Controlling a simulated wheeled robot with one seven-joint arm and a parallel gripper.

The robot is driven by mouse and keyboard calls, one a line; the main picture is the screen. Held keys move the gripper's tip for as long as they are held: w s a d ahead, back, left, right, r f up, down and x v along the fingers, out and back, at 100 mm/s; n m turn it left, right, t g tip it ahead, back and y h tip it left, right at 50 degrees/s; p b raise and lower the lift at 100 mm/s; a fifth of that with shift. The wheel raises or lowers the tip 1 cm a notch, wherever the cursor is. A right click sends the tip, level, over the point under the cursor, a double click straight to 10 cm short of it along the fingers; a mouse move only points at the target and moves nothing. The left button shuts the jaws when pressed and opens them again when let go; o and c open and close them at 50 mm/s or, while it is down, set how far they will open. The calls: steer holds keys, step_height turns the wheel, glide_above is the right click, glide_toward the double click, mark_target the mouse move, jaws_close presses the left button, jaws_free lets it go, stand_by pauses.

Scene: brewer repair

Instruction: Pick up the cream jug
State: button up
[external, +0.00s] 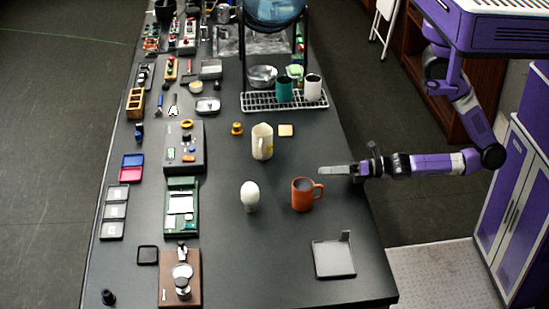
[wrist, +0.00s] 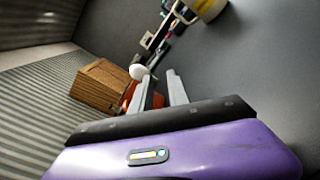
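In the wrist view part of the cream jug (wrist: 206,5) shows at the top edge, cut off by the frame. My gripper (external: 322,170) reaches in from the table's right side, to the right of the jug and apart from it. In the wrist view the two grey fingers of my gripper (wrist: 160,76) are apart with nothing between them.
An orange mug (external: 303,195) stands just below my gripper in the external view, and a white egg-shaped thing (external: 250,196) is to its left. A wire rack (external: 262,102) with cups is behind the jug. A grey tray (external: 333,258) lies at the front right.

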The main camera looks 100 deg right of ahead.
steer(key=w+d+h, duration=0.1)
steer(key=w+d, duration=0.1)
steer(key=w, duration=0.1)
steer(key=w+d+n+g+p, duration=0.1)
steer(key=w+d, duration=0.1)
steer(key=w, duration=0.1)
steer(key=w+d+n+g+h, duration=0.1)
steer(key=w+d, duration=0.1)
steer(key=w, duration=0.2)
steer(key=shift+h, duration=0.3)
steer(key=w+d+g, duration=0.1)
steer(key=w, duration=0.1)
steer(key=w+d+r+n+g+h+p, duration=0.1)
steer(key=w+d, duration=0.1)
steer(key=w+d+r+n+g, duration=0.1)
steer(key=w, duration=0.2)
steer(key=shift+d+h, duration=0.35)
steer(key=shift+h, duration=0.05)
steer(key=shift+p+x, duration=0.4)
steer(key=shift+x, duration=1.2)
steer(key=shift+f+p+x, duration=0.2)
steer(key=shift+p+x, duration=0.1)
steer(key=shift+x, duration=2)
steer(key=shift+s+a, duration=0.1)
steer(key=shift+a, duration=0.1)
jaws_close()
steer(key=shift+r, duration=0.1)
